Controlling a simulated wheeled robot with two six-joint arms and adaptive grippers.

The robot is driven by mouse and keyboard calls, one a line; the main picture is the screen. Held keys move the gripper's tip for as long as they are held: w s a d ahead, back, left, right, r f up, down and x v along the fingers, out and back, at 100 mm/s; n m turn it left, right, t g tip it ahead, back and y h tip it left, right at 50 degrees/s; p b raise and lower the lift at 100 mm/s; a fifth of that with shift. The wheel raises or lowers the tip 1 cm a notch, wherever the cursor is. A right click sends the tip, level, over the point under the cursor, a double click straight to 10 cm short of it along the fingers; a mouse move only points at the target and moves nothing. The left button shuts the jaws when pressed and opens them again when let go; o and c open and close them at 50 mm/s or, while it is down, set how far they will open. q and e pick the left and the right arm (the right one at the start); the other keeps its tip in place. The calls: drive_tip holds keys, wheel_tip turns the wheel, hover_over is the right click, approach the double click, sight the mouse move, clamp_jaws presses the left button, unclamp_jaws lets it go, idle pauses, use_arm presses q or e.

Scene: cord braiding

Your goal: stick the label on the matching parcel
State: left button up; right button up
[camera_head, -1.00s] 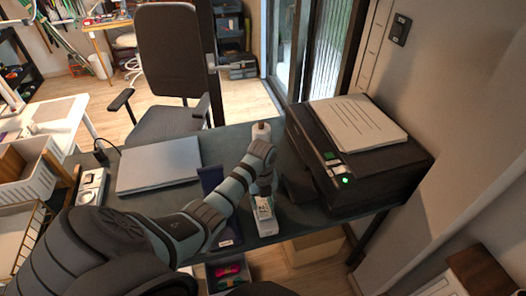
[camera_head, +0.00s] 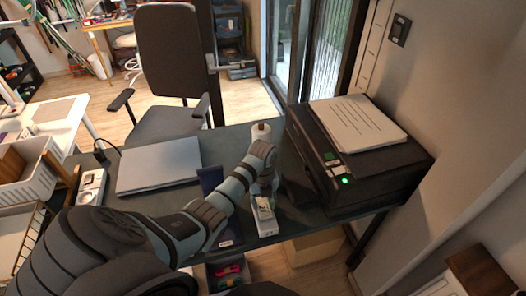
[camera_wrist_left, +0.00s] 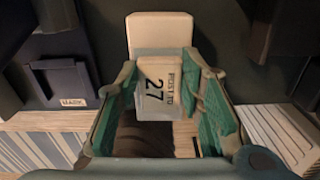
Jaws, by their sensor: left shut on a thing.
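No parcel with a readable matching number shows. My right gripper is not in view.
A black printer (camera_head: 390,172) with paper on top stands right of my left gripper. A closed grey laptop (camera_head: 158,166) lies to the left. A dark blue piece marked "MARK" (camera_wrist_left: 70,80) is beside the white block. A cardboard box (camera_head: 313,247) is under the desk.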

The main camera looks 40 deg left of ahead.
use_arm(q)
drive_tip(key=shift+f, duration=0.3)
idle(0.5)
drive_tip(key=o, duration=0.8)
drive_tip(key=shift+o, duration=0.2)
drive_tip(key=o, duration=0.3)
